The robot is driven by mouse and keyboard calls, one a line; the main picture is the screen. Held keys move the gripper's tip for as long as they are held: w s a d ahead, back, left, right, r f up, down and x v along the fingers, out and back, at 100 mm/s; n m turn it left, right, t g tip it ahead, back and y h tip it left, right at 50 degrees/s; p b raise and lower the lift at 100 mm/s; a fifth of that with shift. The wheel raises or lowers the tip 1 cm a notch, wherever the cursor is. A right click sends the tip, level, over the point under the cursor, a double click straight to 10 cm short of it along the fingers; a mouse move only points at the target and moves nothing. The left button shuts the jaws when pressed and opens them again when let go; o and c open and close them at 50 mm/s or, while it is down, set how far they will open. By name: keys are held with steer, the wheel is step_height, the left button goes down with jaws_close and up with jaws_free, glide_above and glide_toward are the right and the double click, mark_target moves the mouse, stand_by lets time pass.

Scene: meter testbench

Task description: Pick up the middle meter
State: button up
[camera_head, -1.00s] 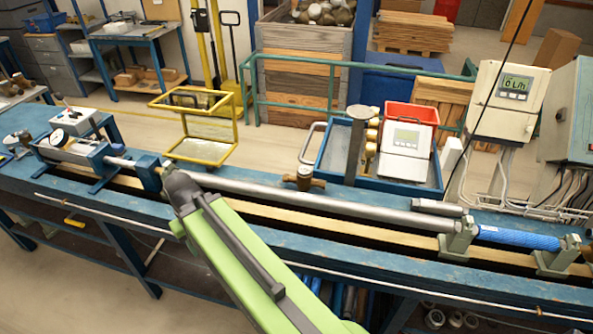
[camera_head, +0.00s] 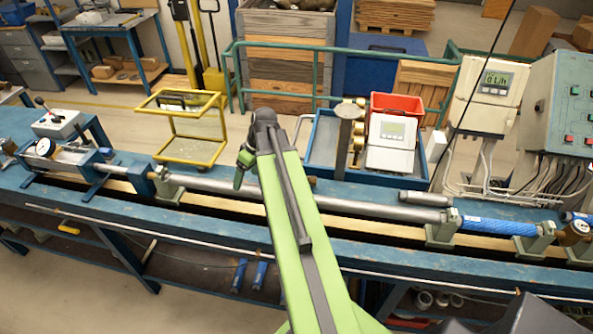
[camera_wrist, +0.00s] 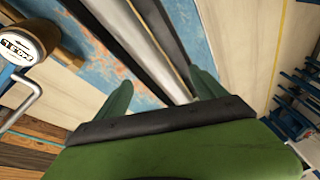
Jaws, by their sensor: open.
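The middle meter, a small brass meter, is mostly hidden behind my arm in the head view; only a brownish bit (camera_head: 312,181) shows to the right of the arm. In the wrist view a round meter with a white dial (camera_wrist: 20,42) is at the upper left, outside my fingers. My gripper (camera_head: 243,168) is above the bench, left of the hidden meter. In the wrist view my gripper (camera_wrist: 162,90) is open and empty, with the grey pipe (camera_wrist: 152,35) running below and between its fingers. Another meter (camera_head: 575,232) is at the right end of the pipe line.
The blue bench (camera_head: 120,215) carries the long grey pipe (camera_head: 380,211) and a blue pipe section (camera_head: 497,226). Behind are a blue tray (camera_head: 322,150), a red bin (camera_head: 397,103), a white display unit (camera_head: 390,143) and a yellow frame cart (camera_head: 190,150). A control box (camera_head: 560,100) stands right.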

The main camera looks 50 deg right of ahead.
steer(key=s+d+r+n+t, duration=0.1)
steer(key=s+d+t, duration=0.1)
steer(key=s+d, duration=0.65)
steer(key=s+d+r+n+t, duration=0.1)
steer(key=s+d, duration=0.2)
steer(key=d, duration=1.1)
steer(key=b+x, duration=1)
steer(key=x, duration=0.1)
steer(key=shift+w+a+f, duration=0.1)
steer(key=shift+w+f, duration=0.1)
steer(key=shift+w, duration=0.05)
steer(key=shift+w+a+f, duration=0.1)
steer(key=shift+w+f, duration=0.05)
steer(key=shift+w, duration=0.15)
steer(key=b+x, duration=0.4)
steer(key=x, duration=0.1)
steer(key=shift+s+d+f+b, duration=0.1)
steer(key=shift+s+d+b, duration=0.1)
steer(key=shift+b, duration=0.1)
steer(key=shift+w+a+f, duration=0.1)
steer(key=shift+w+f, duration=0.1)
steer(key=shift+w, duration=0.05)
steer(key=shift+r, duration=0.25)
jaws_close()
